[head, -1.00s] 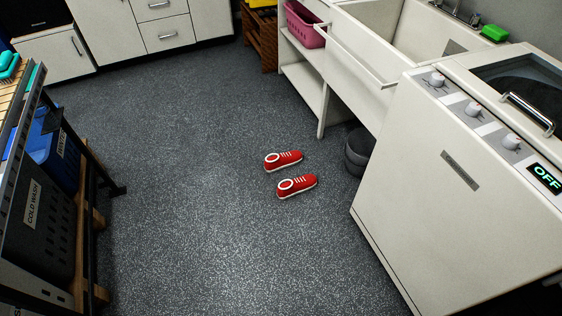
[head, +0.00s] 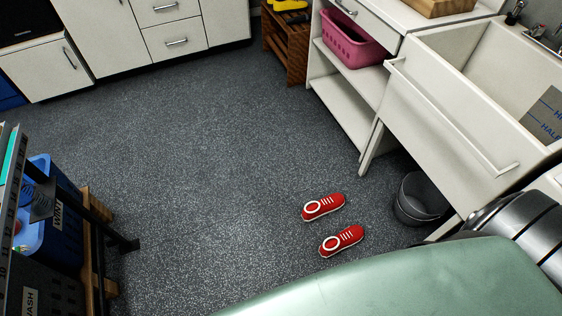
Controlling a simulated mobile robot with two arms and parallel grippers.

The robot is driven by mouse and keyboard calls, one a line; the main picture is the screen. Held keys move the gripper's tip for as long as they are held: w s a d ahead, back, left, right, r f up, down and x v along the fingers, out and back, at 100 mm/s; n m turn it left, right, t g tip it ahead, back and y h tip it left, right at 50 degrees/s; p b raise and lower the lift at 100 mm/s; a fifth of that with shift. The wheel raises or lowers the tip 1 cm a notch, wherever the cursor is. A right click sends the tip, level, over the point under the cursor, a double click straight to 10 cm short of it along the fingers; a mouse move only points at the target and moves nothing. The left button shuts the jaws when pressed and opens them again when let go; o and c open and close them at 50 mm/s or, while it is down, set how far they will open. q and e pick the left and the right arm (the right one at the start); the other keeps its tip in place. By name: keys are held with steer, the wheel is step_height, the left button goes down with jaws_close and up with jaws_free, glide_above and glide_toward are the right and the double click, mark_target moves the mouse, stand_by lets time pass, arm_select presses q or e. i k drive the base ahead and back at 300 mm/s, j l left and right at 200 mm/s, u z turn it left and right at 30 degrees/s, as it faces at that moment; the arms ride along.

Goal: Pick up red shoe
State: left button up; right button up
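Two red shoes with white soles and laces lie side by side on the grey speckled floor. The farther red shoe (head: 324,207) is slightly left of the nearer red shoe (head: 342,241). Both rest upright with a small gap between them, toes pointing right. Neither of my grippers shows in the head view. A pale green surface and a dark ribbed cylinder, which may be parts of my body, fill the lower right.
A dark bin (head: 421,199) stands right of the shoes, by the white sink (head: 450,110). Shelves hold a pink basket (head: 350,42). A rack with blue bins (head: 52,215) stands at left. White cabinets (head: 45,62) line the back. The floor left of the shoes is clear.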

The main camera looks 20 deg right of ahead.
mark_target(333, 202)
steer(key=i+j+z, duration=0.1)
steer(key=i, duration=0.65)
steer(key=i+j+z, duration=0.1)
steer(key=i, duration=0.65)
steer(key=i+z, duration=0.25)
steer(key=z, duration=0.2)
steer(key=i+j+z, duration=0.1)
steer(key=z, duration=0.35)
steer(key=i+j+z, duration=0.25)
steer(key=z, duration=0.25)
steer(key=i+j+z, duration=0.25)
steer(key=z, duration=0.2)
